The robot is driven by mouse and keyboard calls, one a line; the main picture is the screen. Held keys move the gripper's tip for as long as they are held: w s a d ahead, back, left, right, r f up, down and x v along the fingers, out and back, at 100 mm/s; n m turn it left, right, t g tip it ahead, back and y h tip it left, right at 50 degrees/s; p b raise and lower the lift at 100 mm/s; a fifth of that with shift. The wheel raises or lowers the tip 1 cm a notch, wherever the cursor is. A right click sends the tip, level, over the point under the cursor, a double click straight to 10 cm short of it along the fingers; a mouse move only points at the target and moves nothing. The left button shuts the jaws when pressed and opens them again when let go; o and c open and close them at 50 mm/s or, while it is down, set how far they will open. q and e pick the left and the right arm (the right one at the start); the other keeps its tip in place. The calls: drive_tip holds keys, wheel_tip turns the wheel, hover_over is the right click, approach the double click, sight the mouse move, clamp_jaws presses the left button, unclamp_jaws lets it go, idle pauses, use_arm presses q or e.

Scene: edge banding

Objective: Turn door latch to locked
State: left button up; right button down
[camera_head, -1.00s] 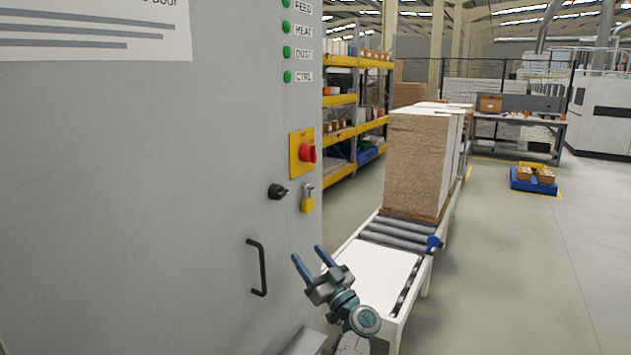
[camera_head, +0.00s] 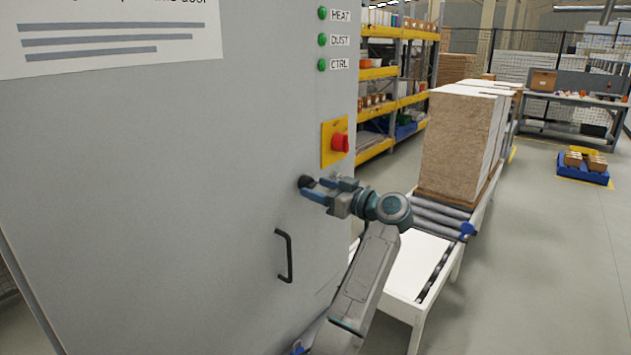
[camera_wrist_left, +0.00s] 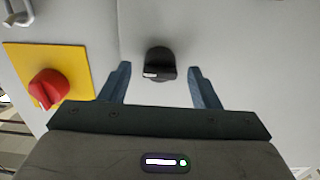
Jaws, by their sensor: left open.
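The door latch is a black knob (camera_head: 305,182) on the grey cabinet door, above the door handle. It also shows in the wrist view (camera_wrist_left: 160,62), with a pale mark on its lower left edge. My left gripper (camera_head: 320,188) reaches it from the right and partly covers it in the head view. In the wrist view the blue fingers of my left gripper (camera_wrist_left: 159,72) are spread, one on each side of the knob with gaps between. I see no contact. My right gripper is not in view.
A red rotary switch (camera_head: 340,142) on a yellow plate sits up and right of the knob, beside my gripper. A black door handle (camera_head: 284,256) is below. A roller conveyor (camera_head: 440,216) with stacked boards (camera_head: 458,145) stands to the right.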

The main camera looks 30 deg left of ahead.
use_arm(q)
drive_tip(key=shift+a, duration=0.8)
drive_tip(key=c, duration=1)
